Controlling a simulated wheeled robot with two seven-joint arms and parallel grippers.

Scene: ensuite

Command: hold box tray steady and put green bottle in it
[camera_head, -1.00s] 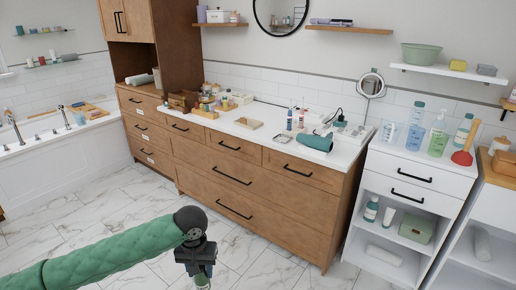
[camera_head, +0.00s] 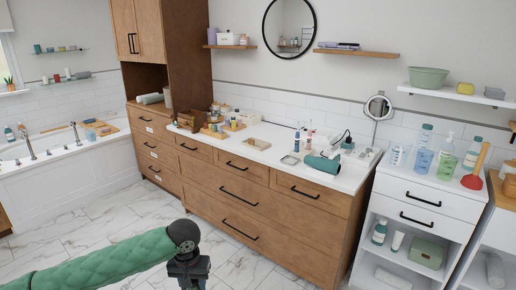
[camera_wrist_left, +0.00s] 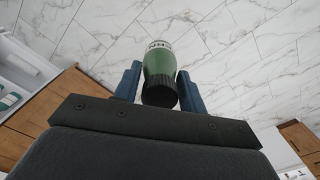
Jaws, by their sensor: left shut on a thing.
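My left gripper (camera_head: 188,274) is low in the head view, over the floor in front of the wooden vanity. In the left wrist view its two blue fingers (camera_wrist_left: 160,82) are shut on a green bottle (camera_wrist_left: 160,66) with a black cap and a white label band. The cap end is nearest the wrist camera. The bottle is not visible in the head view. A shallow beige tray (camera_head: 257,143) lies on the white counter; I cannot tell if it is the box tray. A wooden tray (camera_head: 214,133) with small items stands left of it. My right gripper is not in view.
The white counter (camera_head: 275,152) also bears a teal roll (camera_head: 322,163), a small dish (camera_head: 290,159) and upright tubes. A white cabinet (camera_head: 413,194) with several bottles and a plunger (camera_head: 477,168) stands at right. The marble floor (camera_head: 110,220) before the vanity is clear.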

